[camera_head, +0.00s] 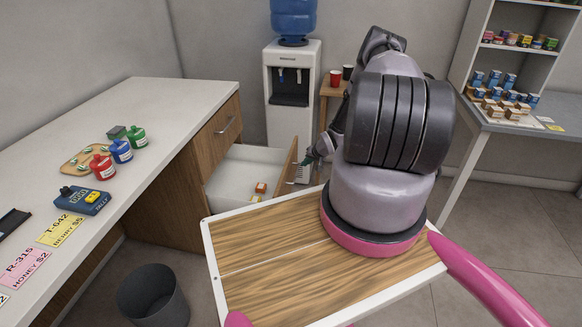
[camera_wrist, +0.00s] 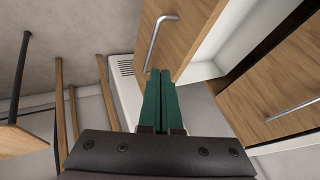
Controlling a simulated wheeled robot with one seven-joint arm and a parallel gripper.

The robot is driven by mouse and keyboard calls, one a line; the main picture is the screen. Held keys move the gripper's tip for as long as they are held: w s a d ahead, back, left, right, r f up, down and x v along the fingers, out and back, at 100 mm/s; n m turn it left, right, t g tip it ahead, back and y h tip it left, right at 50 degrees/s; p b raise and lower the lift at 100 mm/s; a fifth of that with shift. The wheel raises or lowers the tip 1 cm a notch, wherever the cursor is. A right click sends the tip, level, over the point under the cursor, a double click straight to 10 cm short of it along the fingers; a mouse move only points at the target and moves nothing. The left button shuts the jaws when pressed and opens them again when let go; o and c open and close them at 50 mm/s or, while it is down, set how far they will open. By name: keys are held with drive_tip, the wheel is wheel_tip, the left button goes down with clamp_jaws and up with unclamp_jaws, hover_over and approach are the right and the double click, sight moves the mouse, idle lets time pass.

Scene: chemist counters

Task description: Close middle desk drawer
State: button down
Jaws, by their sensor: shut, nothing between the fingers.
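The desk drawer (camera_head: 236,174) is pulled out, its white inside showing and a small box (camera_head: 260,187) lying in it. Its wooden front (camera_head: 286,165) faces my arm. My gripper (camera_head: 309,158) is beside the outer side of that front, partly hidden by my arm. In the wrist view, my gripper's green fingers (camera_wrist: 161,72) are shut together and empty. They point at the open drawer's front (camera_wrist: 185,35), close to its metal handle (camera_wrist: 158,40). I cannot tell whether they touch it.
A closed drawer front (camera_head: 217,130) with a handle is above the open one. A water dispenser (camera_head: 291,95) and a small wooden stand (camera_head: 334,91) are behind. A black bin (camera_head: 152,297) stands by the desk. The white counter (camera_head: 150,98) holds bottles and a tray.

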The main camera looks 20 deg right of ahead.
sight(288, 170)
drive_tip(key=w+a+f, duration=0.2)
drive_tip(key=w+f, duration=0.1)
drive_tip(key=w+a+f, duration=0.1)
drive_tip(key=shift+w+f, duration=0.4)
drive_tip(key=shift+w+a, duration=0.45)
drive_tip(key=shift+a, duration=0.15)
drive_tip(key=shift+a, duration=0.15)
